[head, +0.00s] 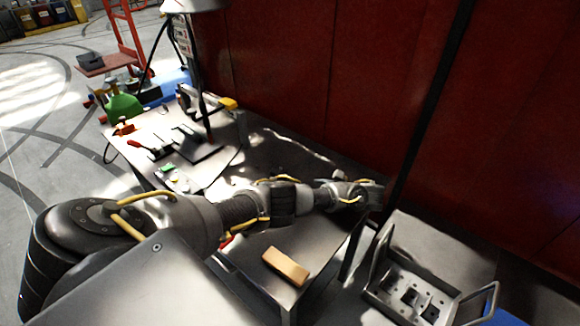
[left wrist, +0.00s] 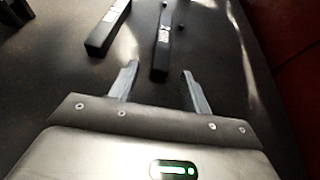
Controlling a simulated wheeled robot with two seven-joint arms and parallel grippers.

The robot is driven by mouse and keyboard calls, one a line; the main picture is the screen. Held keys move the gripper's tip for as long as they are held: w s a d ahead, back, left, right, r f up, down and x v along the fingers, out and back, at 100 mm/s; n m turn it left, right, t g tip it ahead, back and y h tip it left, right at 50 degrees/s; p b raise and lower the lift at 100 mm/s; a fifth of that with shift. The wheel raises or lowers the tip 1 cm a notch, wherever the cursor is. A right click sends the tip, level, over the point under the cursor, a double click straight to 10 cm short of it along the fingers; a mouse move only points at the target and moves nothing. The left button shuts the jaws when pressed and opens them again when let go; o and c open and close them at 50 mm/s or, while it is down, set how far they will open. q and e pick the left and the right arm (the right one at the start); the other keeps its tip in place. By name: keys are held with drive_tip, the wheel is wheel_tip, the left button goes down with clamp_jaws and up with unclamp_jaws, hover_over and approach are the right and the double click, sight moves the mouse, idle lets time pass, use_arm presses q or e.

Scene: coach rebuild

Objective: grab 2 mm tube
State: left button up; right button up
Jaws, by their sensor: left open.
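Two dark square bars, likely tubes, lie on a dark flat surface in the left wrist view. One bar (left wrist: 106,32) lies left of centre. The other bar (left wrist: 162,48) lies near the middle and carries a small white label that is too small to read, so I cannot tell which is 2 mm. My left gripper (left wrist: 160,82) is open and empty, with the near end of the middle bar between its fingertips in the picture; I cannot tell the height gap. In the head view my left arm reaches across the table, and the fingers are not clear there. My right gripper is not in view.
In the head view a tan block (head: 286,266) lies on the near table end. A metal tray with handles (head: 412,290) stands at lower right. Tools and a green container (head: 122,106) are at the far left. A red wall (head: 330,80) runs behind the table.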

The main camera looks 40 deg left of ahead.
use_arm(q)
drive_tip(key=x, duration=0.4)
drive_tip(key=shift+w+a+f+b, duration=0.1)
drive_tip(key=shift+a+f+b, duration=0.15)
drive_tip(key=shift+f+b, duration=0.1)
drive_tip(key=shift+d+r, duration=0.1)
drive_tip(key=shift+c, duration=1)
clamp_jaws()
